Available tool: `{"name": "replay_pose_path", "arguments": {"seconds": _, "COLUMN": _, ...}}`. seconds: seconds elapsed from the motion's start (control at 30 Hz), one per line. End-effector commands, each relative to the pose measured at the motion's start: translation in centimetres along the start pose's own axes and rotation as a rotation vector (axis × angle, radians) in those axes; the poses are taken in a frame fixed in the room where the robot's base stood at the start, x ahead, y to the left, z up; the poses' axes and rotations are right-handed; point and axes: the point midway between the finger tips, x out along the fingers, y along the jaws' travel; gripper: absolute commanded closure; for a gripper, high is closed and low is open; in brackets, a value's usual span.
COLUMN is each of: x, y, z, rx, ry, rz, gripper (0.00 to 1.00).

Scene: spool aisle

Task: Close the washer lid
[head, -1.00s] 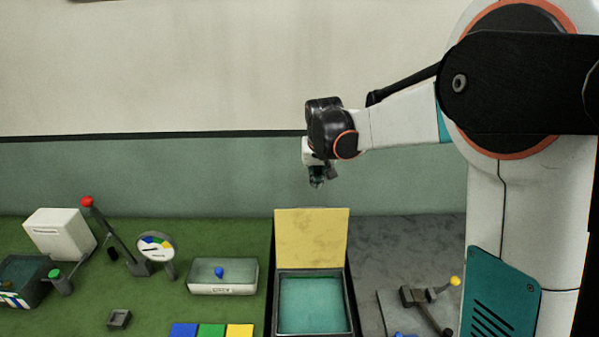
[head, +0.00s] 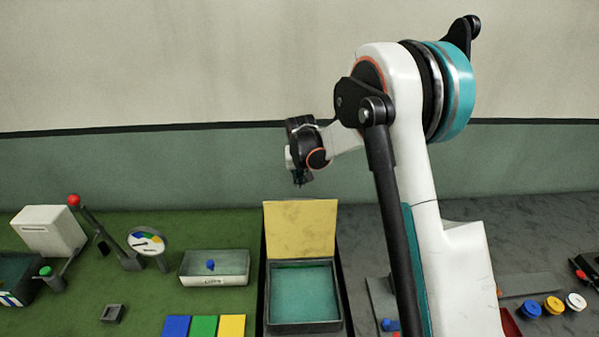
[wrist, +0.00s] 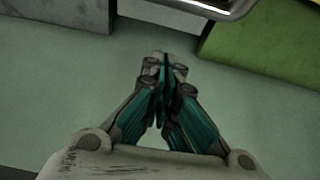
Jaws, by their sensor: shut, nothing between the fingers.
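The washer is a dark-rimmed box (head: 304,326) with a teal inside, at the bottom middle of the head view. Its yellow lid (head: 300,228) stands open, roughly upright at the box's far edge. My gripper (head: 299,183) hangs in the air above the lid's top edge in the head view, apart from it, pointing down. Its fingertips are together and empty in the wrist view (wrist: 165,65). A pale metallic edge (wrist: 215,9) shows at the top of the wrist view; I cannot tell whether it is the lid.
On the green mat left of the washer are a light tray (head: 214,279) with a blue knob, a dial (head: 147,242), a red-knobbed lever (head: 74,200) and coloured tiles (head: 203,327). Blue, yellow and white knobs (head: 553,305) lie at the right. A wall stands behind.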

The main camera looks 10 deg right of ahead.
Motion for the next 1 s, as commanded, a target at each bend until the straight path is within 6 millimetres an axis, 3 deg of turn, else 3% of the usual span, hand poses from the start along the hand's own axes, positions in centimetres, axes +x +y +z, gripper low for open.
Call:
{"name": "replay_pose_path", "arguments": {"seconds": 0.07, "x": 0.9, "y": 0.0, "z": 0.2, "rx": 0.0, "ry": 0.0, "rz": 0.0, "gripper": 1.0}}
{"name": "replay_pose_path", "arguments": {"seconds": 0.4, "x": -0.5, "y": 0.0, "z": 3.5, "rx": 0.001, "ry": 0.0, "rz": 0.0, "gripper": 1.0}}
{"name": "replay_pose_path", "arguments": {"seconds": 1.0, "x": -0.9, "y": 0.0, "z": 4.2, "rx": 0.0, "ry": 0.016, "rz": 0.0, "gripper": 1.0}}
